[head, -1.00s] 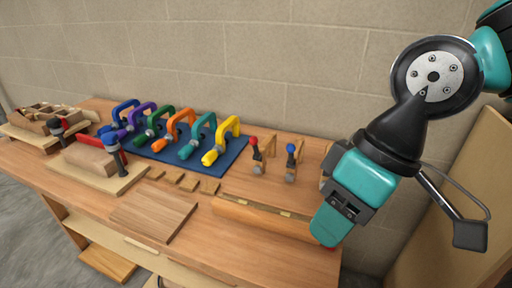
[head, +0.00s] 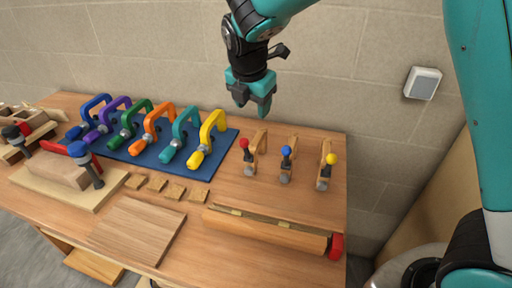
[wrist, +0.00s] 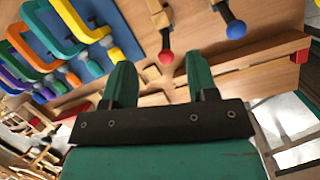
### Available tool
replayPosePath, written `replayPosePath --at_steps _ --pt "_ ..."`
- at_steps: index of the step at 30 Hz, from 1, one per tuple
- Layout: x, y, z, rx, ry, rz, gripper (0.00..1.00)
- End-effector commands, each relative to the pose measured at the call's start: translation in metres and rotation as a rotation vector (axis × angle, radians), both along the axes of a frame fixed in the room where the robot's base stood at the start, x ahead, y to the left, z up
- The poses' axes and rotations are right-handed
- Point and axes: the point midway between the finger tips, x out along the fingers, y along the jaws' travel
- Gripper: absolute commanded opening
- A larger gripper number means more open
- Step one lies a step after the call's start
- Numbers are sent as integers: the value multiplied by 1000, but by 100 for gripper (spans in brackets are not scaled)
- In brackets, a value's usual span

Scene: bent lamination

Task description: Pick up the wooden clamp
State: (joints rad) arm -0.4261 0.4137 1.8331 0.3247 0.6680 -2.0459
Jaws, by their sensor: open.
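Three small wooden clamps stand in a row at the right of the bench: one with a red knob (head: 256,150), one with a blue knob (head: 289,160) and one with a yellow knob (head: 324,167). My gripper (head: 252,108) is open and empty, pointing down in the air above the back of the bench near the red-knobbed clamp. In the wrist view the red-knobbed clamp (wrist: 158,15) lies beyond and between my open fingers (wrist: 160,62), not touched.
Several coloured C-clamps stand on a blue mat (head: 228,146) to the left. A long wooden bar (head: 265,232) with a red end lies along the front. A wall (head: 200,50) stands behind.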

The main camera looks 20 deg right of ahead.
Motion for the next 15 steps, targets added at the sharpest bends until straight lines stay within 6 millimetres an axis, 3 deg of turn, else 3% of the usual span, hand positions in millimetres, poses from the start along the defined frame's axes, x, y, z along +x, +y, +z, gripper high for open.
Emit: replayPosePath --at_steps 3,8,15 --pt "21 1 -7 -100 9 143 53" --pt "32 1 -15 -157 18 227 53" --pt "45 -10 -59 -162 25 234 53"
